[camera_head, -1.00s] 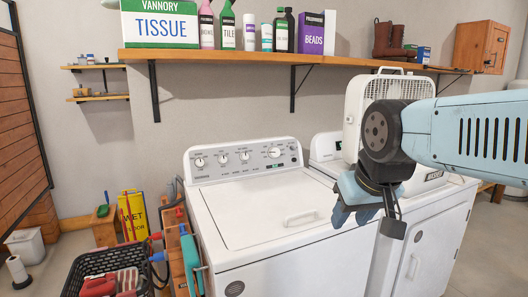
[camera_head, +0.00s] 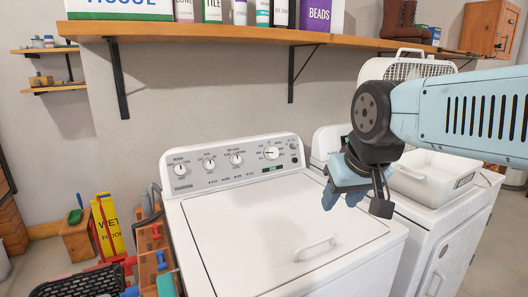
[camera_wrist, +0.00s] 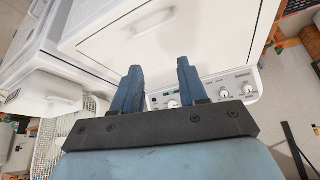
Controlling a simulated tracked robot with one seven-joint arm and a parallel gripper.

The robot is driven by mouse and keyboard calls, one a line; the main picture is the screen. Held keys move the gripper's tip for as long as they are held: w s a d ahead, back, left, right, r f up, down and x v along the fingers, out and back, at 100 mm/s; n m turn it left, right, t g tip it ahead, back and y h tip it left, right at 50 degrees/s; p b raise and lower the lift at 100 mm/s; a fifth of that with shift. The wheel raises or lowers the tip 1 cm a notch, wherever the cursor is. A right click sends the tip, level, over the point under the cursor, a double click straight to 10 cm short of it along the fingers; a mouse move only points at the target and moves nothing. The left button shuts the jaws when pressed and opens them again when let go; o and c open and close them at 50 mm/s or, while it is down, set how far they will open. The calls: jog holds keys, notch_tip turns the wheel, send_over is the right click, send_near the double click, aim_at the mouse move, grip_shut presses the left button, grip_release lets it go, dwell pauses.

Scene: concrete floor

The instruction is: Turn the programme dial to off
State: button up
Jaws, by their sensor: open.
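The white washer's control panel (camera_head: 235,163) stands upright at the back of its top. The large programme dial (camera_head: 271,153) is at the panel's right, beside a small dark display; its pointer setting is too small to read. Three smaller knobs, one of them the left knob (camera_head: 180,169), are to its left. My gripper (camera_head: 340,190) is open and empty, above the right side of the washer, right of and nearer than the dial, not touching it. In the wrist view my gripper's two blue fingers (camera_wrist: 158,66) are apart, and the panel (camera_wrist: 235,82) is partly hidden behind them.
A wooden shelf (camera_head: 250,38) with bottles runs above the washer. A yellow wet-floor sign (camera_head: 108,224) and tools crowd the left.

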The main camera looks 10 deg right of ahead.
jog(key=shift+d, duration=0.2)
jog(key=o, duration=0.3)
jog(key=shift+w+r, duration=0.3)
jog(key=shift+w, duration=0.05)
jog(key=o, duration=0.5)
jog(key=w+r, duration=0.6)
jog(key=w, duration=0.6)
jog(key=shift+w+d+r+n, duration=0.15)
jog(key=shift+w+d+n, duration=0.15)
jog(key=shift+n, duration=0.1)
jog(key=n+g, duration=0.1)
jog(key=n, duration=0.2)
send_over(274, 152)
jog(key=s, duration=0.5)
notch_tip(274, 152, down, 9)
jog(key=shift+y, duration=0.3)
jog(key=x, duration=1.3)
jog(key=shift+d, duration=0.3)
jog(key=shift+c, duration=0.5)
